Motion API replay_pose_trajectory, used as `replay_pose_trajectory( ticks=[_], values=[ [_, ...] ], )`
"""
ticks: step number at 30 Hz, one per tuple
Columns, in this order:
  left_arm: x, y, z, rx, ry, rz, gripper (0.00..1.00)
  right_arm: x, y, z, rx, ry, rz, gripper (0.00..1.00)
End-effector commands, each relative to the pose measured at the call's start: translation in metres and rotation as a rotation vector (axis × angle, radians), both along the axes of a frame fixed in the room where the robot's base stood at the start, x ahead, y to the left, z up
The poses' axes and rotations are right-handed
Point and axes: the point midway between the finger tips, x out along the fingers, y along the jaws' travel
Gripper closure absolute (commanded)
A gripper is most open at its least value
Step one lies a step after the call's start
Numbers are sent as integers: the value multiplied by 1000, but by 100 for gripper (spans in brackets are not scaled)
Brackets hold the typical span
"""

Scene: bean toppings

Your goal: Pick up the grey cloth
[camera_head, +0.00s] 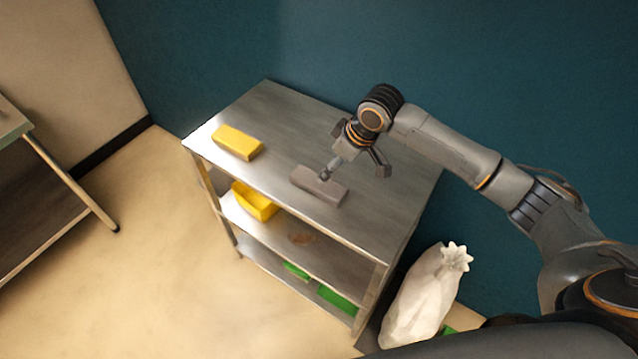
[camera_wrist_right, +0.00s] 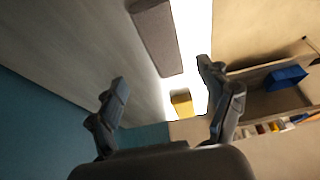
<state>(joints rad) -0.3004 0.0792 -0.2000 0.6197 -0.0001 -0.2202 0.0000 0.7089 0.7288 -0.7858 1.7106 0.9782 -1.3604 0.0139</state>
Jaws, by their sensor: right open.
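The grey cloth (camera_head: 318,187), folded into a flat block, lies on the top shelf of the metal cart (camera_head: 290,125). In the right wrist view the cloth (camera_wrist_right: 157,38) is at the upper middle, beyond my fingertips. My right gripper (camera_head: 354,170) is over the cart top, beside and above the cloth, with its fingers spread and nothing between them. In the head view one finger overlaps the cloth's far edge; I cannot tell whether it touches. In the right wrist view the gripper (camera_wrist_right: 161,73) also shows open. My left gripper is not in view.
A yellow cloth (camera_head: 237,142) lies on the cart top at left. A yellow item (camera_head: 255,201) is on the middle shelf, green items (camera_head: 337,299) below. A white sack (camera_head: 425,295) stands right of the cart. A teal wall (camera_head: 480,80) is close behind.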

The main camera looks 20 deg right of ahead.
Motion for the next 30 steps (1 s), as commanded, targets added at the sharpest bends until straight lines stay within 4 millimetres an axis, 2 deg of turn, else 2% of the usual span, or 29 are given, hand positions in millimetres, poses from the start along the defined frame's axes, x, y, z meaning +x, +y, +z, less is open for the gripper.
replay_pose_trajectory(
  ticks=[3,11,16,21,29,30],
  values=[
    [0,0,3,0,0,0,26,6,6,-19,1,2,0,21],
    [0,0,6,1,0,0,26,12,11,-37,0,0,0,21],
    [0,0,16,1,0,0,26,17,21,-59,-1,2,0,21],
    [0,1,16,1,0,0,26,23,25,-78,-1,-1,0,21],
    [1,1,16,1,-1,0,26,24,25,-81,-1,-2,1,21],
    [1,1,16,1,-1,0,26,24,25,-81,-1,-2,1,25]
  ],
)
